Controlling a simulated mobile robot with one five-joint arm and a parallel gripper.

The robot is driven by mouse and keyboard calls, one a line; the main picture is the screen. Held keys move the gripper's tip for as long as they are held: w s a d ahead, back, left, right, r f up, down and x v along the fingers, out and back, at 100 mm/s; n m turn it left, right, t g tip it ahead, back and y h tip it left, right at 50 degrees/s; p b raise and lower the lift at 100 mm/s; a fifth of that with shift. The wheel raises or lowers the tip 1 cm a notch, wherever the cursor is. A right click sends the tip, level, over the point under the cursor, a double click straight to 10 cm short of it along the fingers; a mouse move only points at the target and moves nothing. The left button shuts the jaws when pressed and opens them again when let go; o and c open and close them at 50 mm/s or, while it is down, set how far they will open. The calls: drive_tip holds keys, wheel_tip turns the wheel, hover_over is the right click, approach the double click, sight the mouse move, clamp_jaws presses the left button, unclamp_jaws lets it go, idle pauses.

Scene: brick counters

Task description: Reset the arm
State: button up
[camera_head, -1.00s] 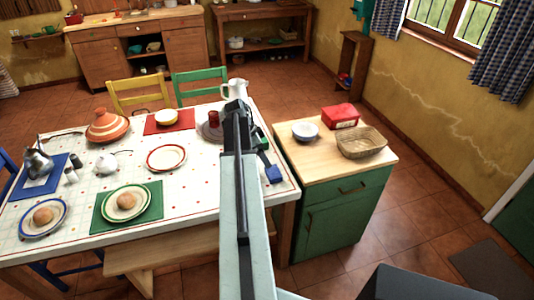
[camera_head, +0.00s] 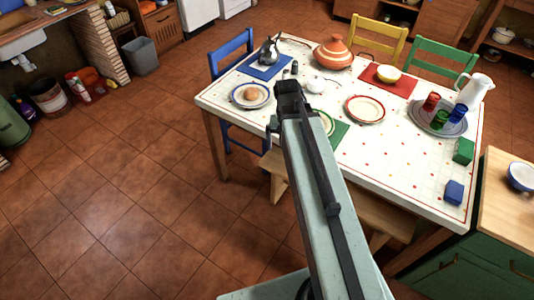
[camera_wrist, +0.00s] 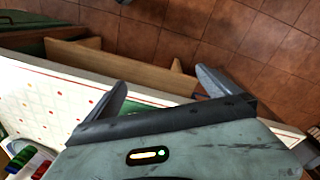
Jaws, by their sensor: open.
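Beyond the fingers the wrist view shows the white table edge, a wooden bench (camera_wrist: 120,68) and the tiled floor. The arm hides part of the green-rimmed plate (camera_head: 327,122) and part of the bench in the head view.
The table carries plates, a tagine (camera_head: 333,53), a tray (camera_head: 437,117) with coloured cups, a white jug (camera_head: 474,90) and green and blue blocks. A green cabinet (camera_head: 470,270) stands at the right. Open tiled floor (camera_head: 130,190) lies to the left.

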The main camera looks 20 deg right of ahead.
drive_tip(key=s+a+n, duration=0.1)
drive_tip(key=a+n, duration=0.3)
drive_tip(key=a, duration=0.6)
drive_tip(key=shift+s+a+y, duration=0.3)
drive_tip(key=shift+a, duration=0.1)
